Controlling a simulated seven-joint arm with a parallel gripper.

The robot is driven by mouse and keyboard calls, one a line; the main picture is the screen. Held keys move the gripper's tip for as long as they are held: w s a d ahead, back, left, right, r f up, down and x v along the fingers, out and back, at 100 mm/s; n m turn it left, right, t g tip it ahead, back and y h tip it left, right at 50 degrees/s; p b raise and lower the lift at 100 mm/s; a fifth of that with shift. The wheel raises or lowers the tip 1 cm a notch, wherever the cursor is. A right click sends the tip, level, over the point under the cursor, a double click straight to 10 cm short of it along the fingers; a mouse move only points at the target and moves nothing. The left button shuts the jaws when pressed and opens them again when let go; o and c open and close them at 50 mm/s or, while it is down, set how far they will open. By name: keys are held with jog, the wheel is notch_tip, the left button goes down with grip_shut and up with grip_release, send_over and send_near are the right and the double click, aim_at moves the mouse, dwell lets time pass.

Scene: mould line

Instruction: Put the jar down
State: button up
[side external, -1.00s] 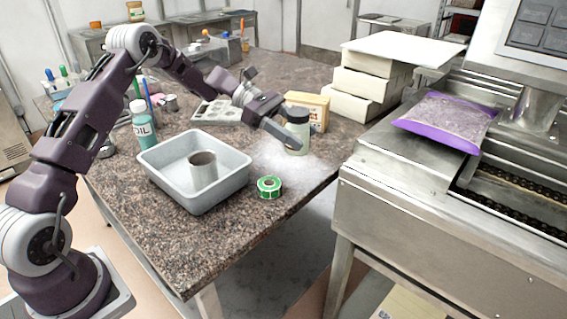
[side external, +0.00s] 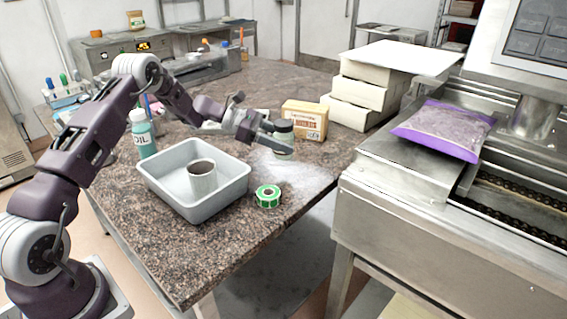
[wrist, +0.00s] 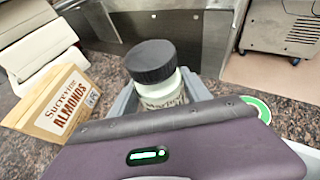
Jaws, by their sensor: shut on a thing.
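The jar (side external: 284,150) has a pale green body and a dark lid, and it stands upright. In the wrist view the jar (wrist: 163,92) shows its black lid and part of a label. My gripper (side external: 278,144) is shut on the jar, and in the wrist view its grey fingers show on both sides of the jar. The jar's lower part is hidden in the wrist view. In the side view its base is close to the table (side external: 235,235), over a whitish patch. I cannot tell whether it touches the table.
An almond box (side external: 305,120) stands just behind the jar, with stacked white boxes (side external: 362,92) to its right. A green tape roll (side external: 267,196) lies in front. A grey tub (side external: 165,181) holding a cylinder (side external: 202,179) is to the left.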

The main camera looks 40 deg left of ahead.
aim_at(284, 157)
notch_tip(284, 157, down, 5)
jog(key=shift+f, duration=0.1)
jog(key=o, duration=1.7)
jog(key=shift+f, duration=0.1)
jog(key=shift+c, duration=0.2)
